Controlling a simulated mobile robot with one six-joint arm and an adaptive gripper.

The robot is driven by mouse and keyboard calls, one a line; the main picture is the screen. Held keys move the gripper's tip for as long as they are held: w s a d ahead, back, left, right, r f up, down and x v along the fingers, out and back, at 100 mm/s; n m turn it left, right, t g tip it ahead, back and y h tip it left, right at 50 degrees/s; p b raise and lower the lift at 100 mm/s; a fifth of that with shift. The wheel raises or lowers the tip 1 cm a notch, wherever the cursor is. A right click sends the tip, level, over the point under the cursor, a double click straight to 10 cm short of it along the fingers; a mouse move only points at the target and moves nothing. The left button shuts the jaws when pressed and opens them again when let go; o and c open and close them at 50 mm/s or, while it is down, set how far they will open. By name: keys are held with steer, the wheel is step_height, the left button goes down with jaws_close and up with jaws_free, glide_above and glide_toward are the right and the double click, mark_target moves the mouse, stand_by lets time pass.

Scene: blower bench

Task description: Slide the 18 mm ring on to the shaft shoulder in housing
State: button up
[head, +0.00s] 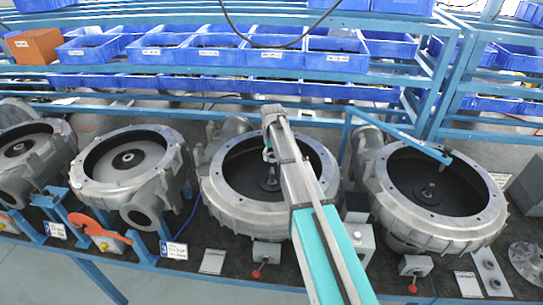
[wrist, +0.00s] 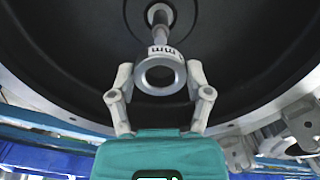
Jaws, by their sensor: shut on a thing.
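A grey metal ring (wrist: 142,80) is gripped between the two pale fingers of my gripper (wrist: 160,74) in the wrist view. A white band with dark lettering, partly readable as "mm", shows at its upper edge. Beyond the ring, a metal shaft (wrist: 159,22) stands out of a round hub in the dark bowl of the housing (wrist: 250,65). The ring looks apart from the shaft, but the depth gap is hard to judge. In the head view, my arm reaches over the middle housing (head: 216,185), whose shaft (head: 270,180) shows just left of the arm. The ring is not clear there.
Similar housings stand left (head: 130,165) and right (head: 440,195) on the bench. A blue bar (head: 405,137) slopes above the right housing. Blue bins (head: 220,48) fill the shelves behind. An orange tool (head: 95,226) and small grey boxes with red knobs line the front edge.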

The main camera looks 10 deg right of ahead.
mark_target(272, 172)
steer(key=shift+f+b, duration=1.55)
steer(key=shift+f, duration=0.3)
steer(key=shift+f+b, duration=4.05)
steer(key=shift+b, duration=0.05)
stand_by(0.8)
steer(key=shift+r+p, duration=0.3)
stand_by(1.0)
